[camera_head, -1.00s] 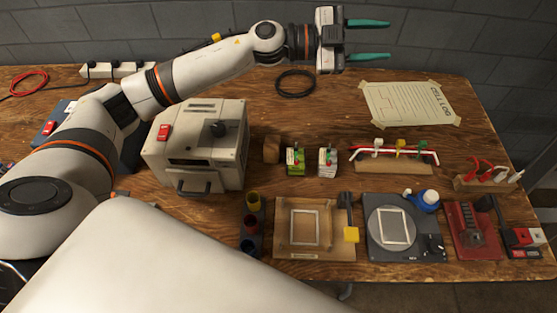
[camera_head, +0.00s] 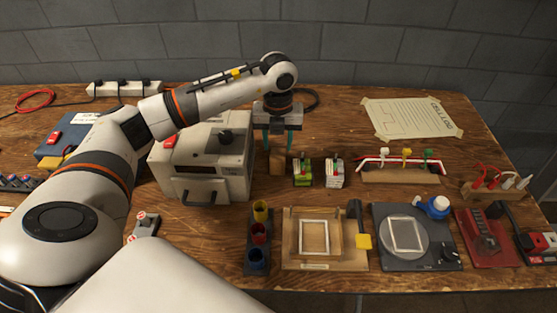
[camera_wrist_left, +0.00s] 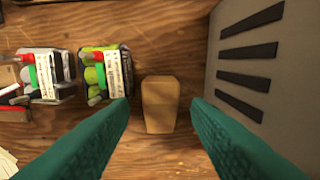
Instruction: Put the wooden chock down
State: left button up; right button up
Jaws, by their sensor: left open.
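The wooden chock (camera_head: 277,163) is a small plain brown block standing on the table, between the beige machine and the green battery pack. It also shows in the left wrist view (camera_wrist_left: 160,103), centred between two green fingers. My left gripper (camera_head: 277,146) points down over the chock, with its fingers open and one on each side. In the wrist view the left gripper (camera_wrist_left: 163,120) shows clear gaps between the chock and both fingers. My right gripper is not in view.
The beige machine (camera_head: 208,181) stands close on the left of the chock. A green battery pack (camera_head: 303,173) and a white one (camera_head: 334,173) stand to its right. Cups in a dark holder (camera_head: 259,239) and a wooden tray (camera_head: 288,258) lie nearer. Bare table shows behind the packs.

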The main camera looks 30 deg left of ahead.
aim_at(277, 159)
pick_arm(q)
jog(key=f, duration=0.7)
jog(key=shift+s+d+f+p, duration=0.1)
jog(key=shift+s+f+p, duration=0.15)
jog(key=shift+p, duration=0.1)
jog(key=shift+c, duration=0.4)
jog(key=c, duration=0.7)
jog(key=shift+w+r, duration=0.1)
jog(key=shift+r, duration=0.05)
